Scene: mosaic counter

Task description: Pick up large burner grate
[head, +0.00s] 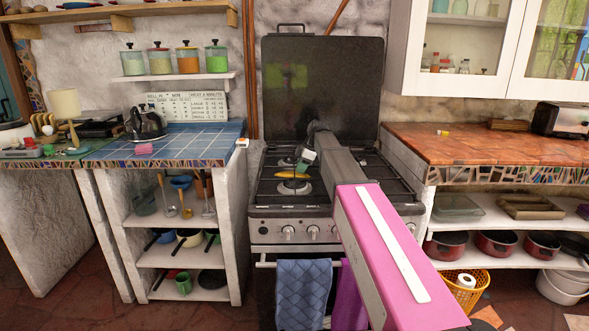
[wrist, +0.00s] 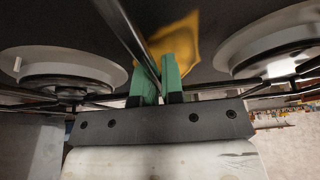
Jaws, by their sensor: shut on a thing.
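The black burner grate (head: 272,188) lies across the top of the stove in the head view, partly hidden behind my arm. In the wrist view a dark grate bar (wrist: 122,27) runs between my green fingertips. My gripper (wrist: 155,78) is shut on this bar, close above the stove top. In the head view my gripper (head: 302,160) is small and reaches down over the left part of the stove. Round burners show on both sides of the fingers in the wrist view. I cannot tell whether the grate is lifted.
A yellow object (head: 291,175) lies by the left burner, just beyond the fingers. The raised black stove lid (head: 345,85) stands behind. A blue tiled counter (head: 205,140) is on the left and an orange tiled counter (head: 480,143) on the right.

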